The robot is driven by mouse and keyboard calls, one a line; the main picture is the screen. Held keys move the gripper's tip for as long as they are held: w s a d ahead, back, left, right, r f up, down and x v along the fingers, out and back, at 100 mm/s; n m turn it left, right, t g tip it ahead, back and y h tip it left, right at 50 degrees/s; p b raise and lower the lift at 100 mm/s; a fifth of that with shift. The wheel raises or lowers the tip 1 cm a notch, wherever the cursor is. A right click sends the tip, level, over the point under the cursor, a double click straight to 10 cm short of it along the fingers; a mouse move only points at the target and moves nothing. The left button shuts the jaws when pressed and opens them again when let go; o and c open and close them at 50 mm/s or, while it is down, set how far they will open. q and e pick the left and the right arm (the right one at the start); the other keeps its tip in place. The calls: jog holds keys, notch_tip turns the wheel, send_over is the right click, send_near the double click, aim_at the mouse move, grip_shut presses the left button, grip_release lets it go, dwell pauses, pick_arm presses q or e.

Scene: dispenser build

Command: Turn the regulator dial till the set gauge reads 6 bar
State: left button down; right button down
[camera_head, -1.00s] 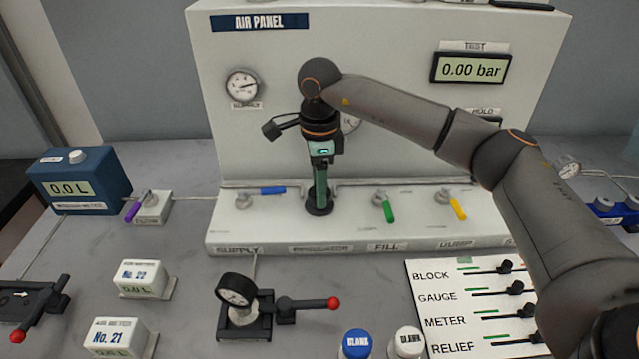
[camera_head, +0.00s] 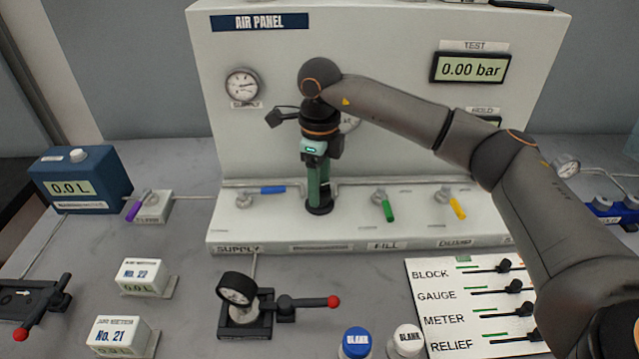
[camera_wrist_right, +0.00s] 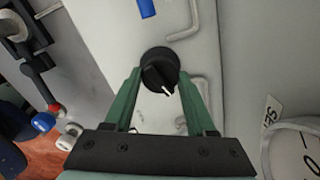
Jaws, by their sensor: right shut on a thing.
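The regulator dial (camera_head: 320,209) is a black round knob on the ledge of the air panel. My right gripper (camera_head: 319,200) points down over it, its green fingers on either side and shut on it. In the right wrist view the dial (camera_wrist_right: 158,66) sits between the fingertips, its white pointer mark toward the lower right. The set gauge (camera_head: 351,122) is mostly hidden behind my right wrist. A white dial face (camera_wrist_right: 298,152) is cut off at the lower right of the wrist view; its needle cannot be read. My left gripper is not in view.
A supply gauge (camera_head: 242,84) is on the panel's left. The test display (camera_head: 468,69) reads 0.00 bar. Blue (camera_head: 262,190), green (camera_head: 388,208) and yellow (camera_head: 457,208) valve handles flank the dial. A small gauge stand (camera_head: 238,292) stands in front.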

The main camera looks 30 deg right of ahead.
jog(key=shift+c, duration=1.1)
grip_release()
notch_tip(320, 180, up, 13)
jog(key=shift+f, duration=0.2)
